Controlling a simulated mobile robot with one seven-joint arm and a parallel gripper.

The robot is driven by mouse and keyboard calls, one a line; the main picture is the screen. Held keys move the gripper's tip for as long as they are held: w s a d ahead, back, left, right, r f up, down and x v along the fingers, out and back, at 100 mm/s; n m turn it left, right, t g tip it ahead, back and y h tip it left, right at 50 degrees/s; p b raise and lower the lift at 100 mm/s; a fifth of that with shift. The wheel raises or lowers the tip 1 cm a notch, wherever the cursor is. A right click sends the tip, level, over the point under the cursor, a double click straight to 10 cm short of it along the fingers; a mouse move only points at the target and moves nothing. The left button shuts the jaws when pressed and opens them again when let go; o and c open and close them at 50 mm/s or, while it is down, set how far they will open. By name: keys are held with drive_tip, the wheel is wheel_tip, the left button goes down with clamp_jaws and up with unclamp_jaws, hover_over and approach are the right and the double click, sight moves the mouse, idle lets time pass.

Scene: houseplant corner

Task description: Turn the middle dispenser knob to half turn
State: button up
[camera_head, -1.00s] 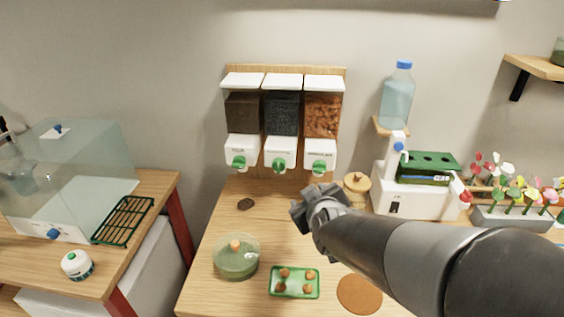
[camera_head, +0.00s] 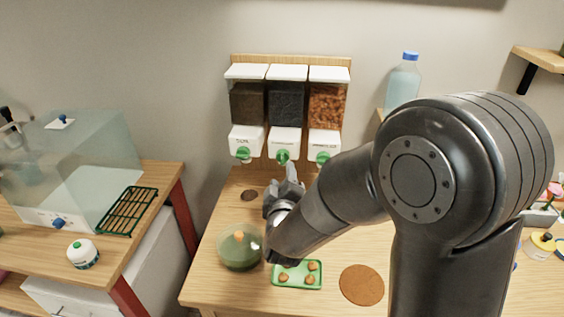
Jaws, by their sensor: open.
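The middle dispenser (camera_head: 286,103) holds dark grains and hangs between two others on a wooden wall board. Its green knob (camera_head: 283,156) sits on the white front at the bottom; the knob's exact angle is too small to tell. My gripper (camera_head: 287,176) is open and empty, just below the middle knob in the picture and pointing up toward it. I cannot tell whether a fingertip touches the knob. The left dispenser's green knob (camera_head: 243,153) and the right dispenser's green knob (camera_head: 323,158) are in plain view.
A glass dome with an orange top (camera_head: 240,251), a green tray with several brown lumps (camera_head: 297,285) and a brown round mat (camera_head: 362,285) are on the table. My arm hides much of the right side. A blue-capped bottle (camera_head: 404,80) stands behind it.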

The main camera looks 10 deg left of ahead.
sight(282, 160)
drive_tip(key=w, duration=0.5)
drive_tip(key=w+a, duration=0.1)
drive_tip(key=w, duration=0.1)
drive_tip(key=shift+w, duration=0.2)
drive_tip(key=shift+c, duration=0.4)
drive_tip(key=c, duration=0.9)
